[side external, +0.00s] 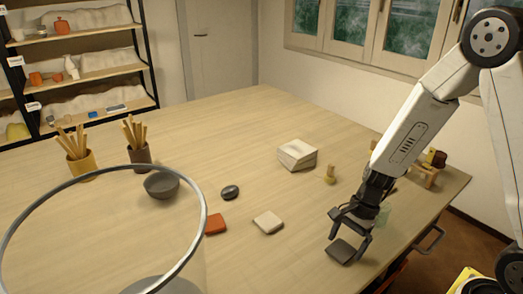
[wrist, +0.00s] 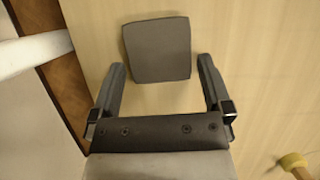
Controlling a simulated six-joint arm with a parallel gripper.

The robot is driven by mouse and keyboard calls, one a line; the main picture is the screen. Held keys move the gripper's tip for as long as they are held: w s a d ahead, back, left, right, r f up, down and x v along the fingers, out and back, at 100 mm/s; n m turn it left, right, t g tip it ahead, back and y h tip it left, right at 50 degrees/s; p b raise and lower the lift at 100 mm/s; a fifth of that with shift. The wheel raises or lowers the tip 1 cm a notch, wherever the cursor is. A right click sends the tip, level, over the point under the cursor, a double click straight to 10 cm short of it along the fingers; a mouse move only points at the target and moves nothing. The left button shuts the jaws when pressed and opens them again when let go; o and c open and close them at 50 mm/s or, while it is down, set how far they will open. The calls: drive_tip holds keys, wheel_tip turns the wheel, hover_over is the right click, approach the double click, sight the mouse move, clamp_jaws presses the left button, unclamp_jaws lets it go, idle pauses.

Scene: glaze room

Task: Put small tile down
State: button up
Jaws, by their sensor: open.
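A dark grey square tile (side external: 341,252) lies flat on the wooden table near its right front edge. In the wrist view the grey tile (wrist: 157,48) is just beyond my fingertips, roughly centred between them. My gripper (side external: 347,242) points down over this tile and is open. In the wrist view its two fingers (wrist: 161,68) stand wide apart with bare table between them, and neither appears to press on the tile. A cream tile (side external: 268,222) and an orange-red tile (side external: 216,224) lie further left on the table.
A dark pebble-like thing (side external: 230,192), a grey bowl (side external: 161,185) and a stack of pale slabs (side external: 297,155) are on the table. A yellowish stamp-like piece (side external: 330,174) stands behind my gripper. A large clear round vessel (side external: 203,222) fills the left foreground. Table between is clear.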

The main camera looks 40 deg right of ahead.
sight(346, 246)
drive_tip(key=shift+a+f, duration=0.1)
drive_tip(key=shift+f, duration=0.05)
idle(0.4)
drive_tip(key=c, duration=1.2)
drive_tip(key=shift+r, duration=0.2)
drive_tip(key=shift+r, duration=4.85)
